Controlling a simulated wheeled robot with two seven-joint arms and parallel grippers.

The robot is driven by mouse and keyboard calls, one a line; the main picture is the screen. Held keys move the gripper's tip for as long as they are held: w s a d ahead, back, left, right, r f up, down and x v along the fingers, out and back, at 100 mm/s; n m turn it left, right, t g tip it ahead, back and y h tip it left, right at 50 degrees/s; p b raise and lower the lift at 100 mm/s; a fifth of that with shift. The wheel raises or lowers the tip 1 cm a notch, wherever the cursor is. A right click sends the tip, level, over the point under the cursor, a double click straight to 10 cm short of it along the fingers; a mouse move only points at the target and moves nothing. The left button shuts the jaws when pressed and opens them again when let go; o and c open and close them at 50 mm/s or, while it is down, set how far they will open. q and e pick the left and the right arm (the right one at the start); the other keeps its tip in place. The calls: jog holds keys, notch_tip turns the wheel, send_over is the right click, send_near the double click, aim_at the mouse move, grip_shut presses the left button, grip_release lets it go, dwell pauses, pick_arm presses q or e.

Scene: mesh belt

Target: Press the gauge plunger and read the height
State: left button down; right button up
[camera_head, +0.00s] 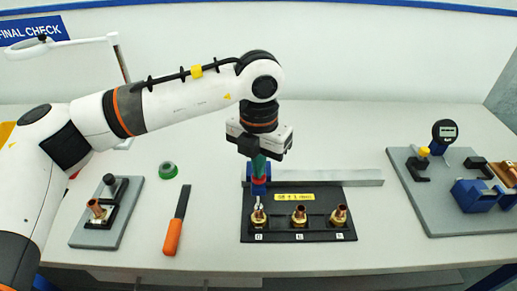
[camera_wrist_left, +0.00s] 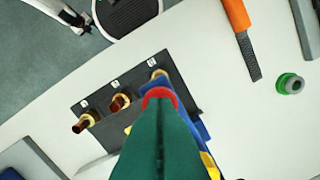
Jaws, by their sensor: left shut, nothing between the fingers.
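The gauge (camera_head: 445,131) is a round black dial with a pale display, standing on a grey plate (camera_head: 410,197) at the right. Its digits are too small to read. A yellow knob (camera_head: 424,152) sits on a black block just left of it; I cannot tell whether this is the plunger. My left gripper (camera_head: 260,181) points down at the back left of a black fixture plate (camera_head: 310,234), well left of the gauge. Its green, red-tipped fingers (camera_wrist_left: 158,100) are shut and empty in the left wrist view. My right gripper is not in view.
Several copper-and-brass fittings stand on the black plate, including this middle one (camera_head: 299,214). A grey bar (camera_head: 345,178) lies behind it. An orange-handled file (camera_head: 173,235), a green ring (camera_head: 168,170) and a grey board (camera_head: 90,236) are to the left. Blue blocks (camera_head: 476,196) sit on the gauge plate.

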pick_arm(q)
notch_tip(320, 180, up, 8)
jog(key=p, duration=0.3)
dwell(0.7)
